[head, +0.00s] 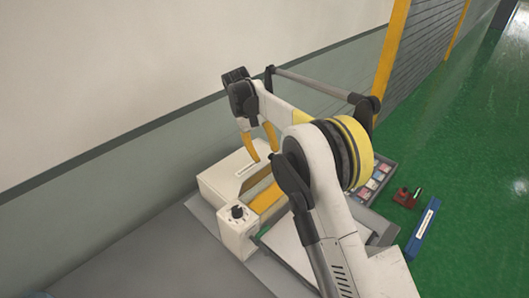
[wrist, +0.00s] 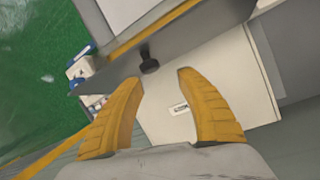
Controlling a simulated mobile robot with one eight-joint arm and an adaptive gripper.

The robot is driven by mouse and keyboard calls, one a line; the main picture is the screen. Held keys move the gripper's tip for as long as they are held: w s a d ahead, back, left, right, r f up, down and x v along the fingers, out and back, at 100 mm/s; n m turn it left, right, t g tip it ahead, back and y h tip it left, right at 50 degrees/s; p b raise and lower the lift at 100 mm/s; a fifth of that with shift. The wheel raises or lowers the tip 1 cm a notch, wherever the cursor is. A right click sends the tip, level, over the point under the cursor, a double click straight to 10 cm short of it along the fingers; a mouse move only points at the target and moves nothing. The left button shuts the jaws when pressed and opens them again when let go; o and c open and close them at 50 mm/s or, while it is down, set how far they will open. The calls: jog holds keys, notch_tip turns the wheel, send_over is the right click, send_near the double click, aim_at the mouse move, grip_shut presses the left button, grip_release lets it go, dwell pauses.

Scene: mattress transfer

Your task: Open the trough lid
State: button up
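A cream box-like unit (head: 220,180) stands by the wall in the head view, with a tan and yellow part (head: 262,196) at its right side. I take this for the trough, but my arm partly hides it. My gripper (head: 265,155) points down over it with two yellow fingers. In the wrist view my gripper (wrist: 160,79) is open and empty. A black knob (wrist: 148,62) shows just beyond the fingertips, on or by a grey panel (wrist: 205,38) with a yellow edge. A cream surface with a small label (wrist: 180,108) lies below. I cannot tell whether the fingers touch anything.
A control box with a black dial (head: 238,213) stands at the front. A grey tray (head: 377,160) with several small items, a red object (head: 405,197) and a blue bar (head: 422,231) are at the right. Green floor (head: 470,120) is open beyond. The wall is close on the left.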

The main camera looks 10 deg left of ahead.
jog(key=v, duration=1.2)
